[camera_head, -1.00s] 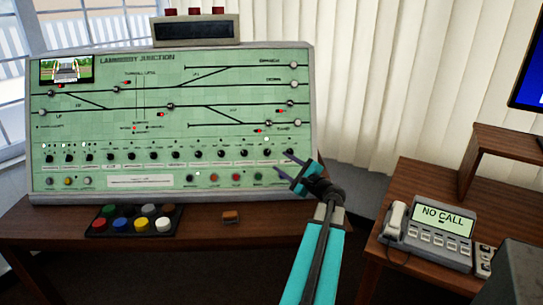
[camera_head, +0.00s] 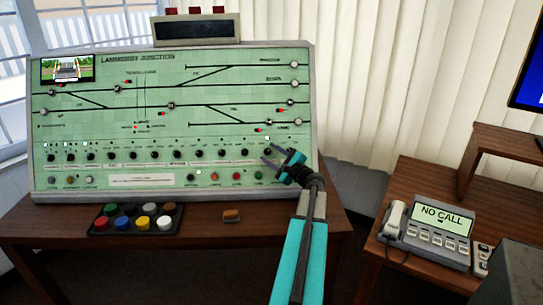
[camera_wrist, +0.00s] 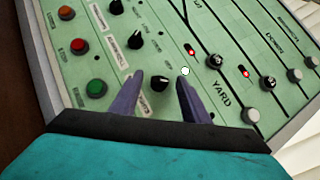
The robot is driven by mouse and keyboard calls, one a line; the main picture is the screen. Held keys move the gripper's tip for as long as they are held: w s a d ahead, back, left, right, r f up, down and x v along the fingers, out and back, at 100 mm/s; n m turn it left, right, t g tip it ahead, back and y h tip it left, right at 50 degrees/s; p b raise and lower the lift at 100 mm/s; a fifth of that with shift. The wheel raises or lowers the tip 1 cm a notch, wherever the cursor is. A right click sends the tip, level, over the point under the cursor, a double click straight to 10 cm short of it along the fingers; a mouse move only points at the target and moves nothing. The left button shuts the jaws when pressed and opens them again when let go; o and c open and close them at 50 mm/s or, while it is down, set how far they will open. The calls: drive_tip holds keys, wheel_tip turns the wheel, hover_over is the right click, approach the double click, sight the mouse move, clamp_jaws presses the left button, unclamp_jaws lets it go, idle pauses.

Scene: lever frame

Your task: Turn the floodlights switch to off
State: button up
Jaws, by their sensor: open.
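The green control panel (camera_head: 60,135) carries a row of black rotary knobs along its lower part. The labels are too small or blurred to read, so I cannot tell which knob is the floodlights switch. My gripper (camera_head: 270,154) is open in front of the right end of the row. In the wrist view, my gripper (camera_wrist: 160,77) has a black knob (camera_wrist: 159,84) showing between its purple fingertips. I cannot tell whether they touch it. A lit white lamp (camera_wrist: 185,71) is beside that knob. The knob's pointer direction is unclear.
Neighbouring knobs (camera_wrist: 135,41) and coloured buttons (camera_wrist: 96,89) lie close by. A phone (camera_head: 430,228) stands on the right table (camera_head: 405,175).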

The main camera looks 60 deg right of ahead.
drive_tip(key=shift+c, duration=0.2)
drive_tip(key=c, duration=1)
